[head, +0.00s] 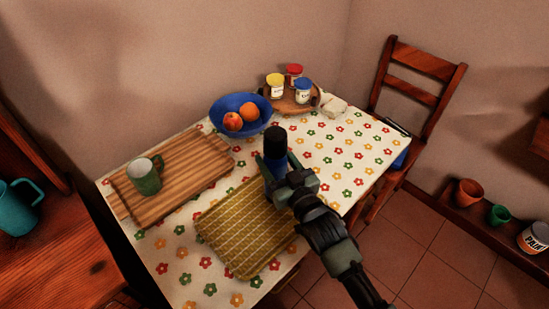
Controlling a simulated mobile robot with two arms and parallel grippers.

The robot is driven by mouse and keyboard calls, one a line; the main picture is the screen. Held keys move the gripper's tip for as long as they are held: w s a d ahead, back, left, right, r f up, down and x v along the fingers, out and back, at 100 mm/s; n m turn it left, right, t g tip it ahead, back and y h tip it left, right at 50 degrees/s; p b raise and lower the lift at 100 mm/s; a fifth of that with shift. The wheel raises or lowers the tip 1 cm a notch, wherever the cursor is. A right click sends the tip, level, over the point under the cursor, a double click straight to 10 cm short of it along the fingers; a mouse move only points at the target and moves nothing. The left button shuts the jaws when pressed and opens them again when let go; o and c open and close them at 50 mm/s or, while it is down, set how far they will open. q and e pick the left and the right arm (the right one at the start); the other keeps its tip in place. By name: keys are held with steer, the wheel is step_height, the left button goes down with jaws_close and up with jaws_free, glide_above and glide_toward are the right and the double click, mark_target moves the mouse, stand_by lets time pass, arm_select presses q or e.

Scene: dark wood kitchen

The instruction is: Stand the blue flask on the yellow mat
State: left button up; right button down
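The blue flask (275,166), with a black cap (275,141), is upright at the far right part of the yellow mat (235,240). My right gripper (276,164) comes in from the lower right, with its fingers on either side of the flask; it looks shut on it. The flask's base is hidden behind the gripper, so I cannot tell whether it touches the mat. The woven mat lies flat at the front of the table. My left gripper is not in view.
The flowered table (347,154) holds a wooden board (190,171) with a green mug (144,177), a blue fruit bowl (225,106) and a wooden tray (290,104) with several jars. A chair (418,68) stands at the right. The mat's near part is clear.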

steer(key=shift+r, duration=0.1)
steer(key=c, duration=0.5)
jaws_free()
steer(key=shift+f, duration=0.25)
steer(key=shift+r, duration=0.1)
steer(key=shift+r, duration=0.1)
steer(key=b+v, duration=0.1)
steer(key=v, duration=1.1)
